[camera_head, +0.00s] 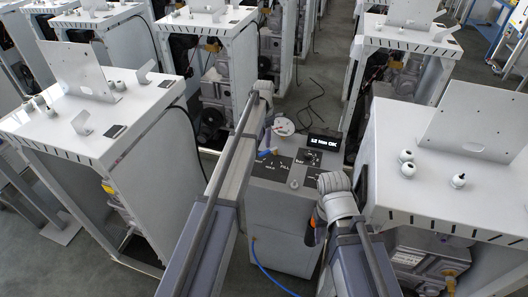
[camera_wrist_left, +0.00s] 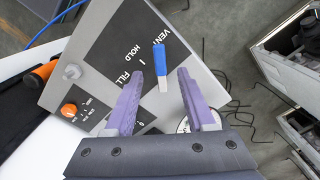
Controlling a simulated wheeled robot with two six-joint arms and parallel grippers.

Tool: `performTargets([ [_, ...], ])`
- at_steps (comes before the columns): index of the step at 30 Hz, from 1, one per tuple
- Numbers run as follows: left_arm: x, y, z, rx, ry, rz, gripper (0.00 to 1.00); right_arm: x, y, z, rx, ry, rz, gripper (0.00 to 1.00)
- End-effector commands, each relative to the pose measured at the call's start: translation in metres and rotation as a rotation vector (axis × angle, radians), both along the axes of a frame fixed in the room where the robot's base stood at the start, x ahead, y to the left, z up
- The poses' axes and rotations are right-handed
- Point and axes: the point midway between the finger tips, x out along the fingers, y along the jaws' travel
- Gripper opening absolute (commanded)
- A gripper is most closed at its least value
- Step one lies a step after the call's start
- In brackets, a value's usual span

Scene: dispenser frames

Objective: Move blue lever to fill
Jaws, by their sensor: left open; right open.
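The blue lever (camera_head: 267,152) is on the dark panel on top of the grey dispenser box (camera_head: 283,203). In the left wrist view the lever (camera_wrist_left: 160,59) has a blue handle and a pale lower end. It lies beside the printed words VENT, HOLD and FILL, with its blue end towards VENT. My left gripper (camera_wrist_left: 161,73) is open, with its two purple fingertips on either side of the lever and a gap to each. I cannot tell their height above it. My right gripper (camera_head: 313,234) hangs by the box's right side, its fingers mostly hidden.
A lit display (camera_head: 323,142) and a round white disc (camera_head: 283,126) are at the back of the box. An orange knob (camera_wrist_left: 69,110) is on the panel. White frames (camera_head: 90,125) stand on both sides. A blue hose (camera_head: 262,266) runs to the floor.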

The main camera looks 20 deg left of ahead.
Motion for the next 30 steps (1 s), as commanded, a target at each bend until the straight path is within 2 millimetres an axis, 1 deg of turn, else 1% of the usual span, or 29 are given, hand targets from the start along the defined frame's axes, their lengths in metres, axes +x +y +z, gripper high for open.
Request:
performTargets([
  [1,0.0,0.0,-0.012,0.0,0.0,0.0,0.55,0.0,0.0,-0.012,0.0,0.0,0.0,0.5],
  [9,0.0,0.0,-0.047,0.0,0.0,0.0,0.55,0.0,0.0,-0.047,0.0,0.0,-0.001,0.5],
  [12,0.0,0.0,-0.057,0.0,0.0,0.0,0.55,0.0,0.0,-0.057,0.0,0.0,-0.001,0.5],
  [16,0.0,0.0,-0.062,0.0,0.0,0.0,0.55,0.0,0.0,-0.062,0.0,0.0,-0.001,0.5],
  [24,0.0,0.0,-0.061,0.0,0.0,0.001,0.55,0.0,0.0,-0.061,0.0,0.0,-0.001,0.5],
  [26,0.0,0.0,-0.061,0.0,0.0,0.001,0.49,0.0,0.0,-0.061,0.0,0.0,-0.001,0.5],
  [30,0.0,0.0,-0.061,0.0,0.0,0.001,0.34,0.0,0.0,-0.061,0.0,0.0,-0.001,0.5],
])
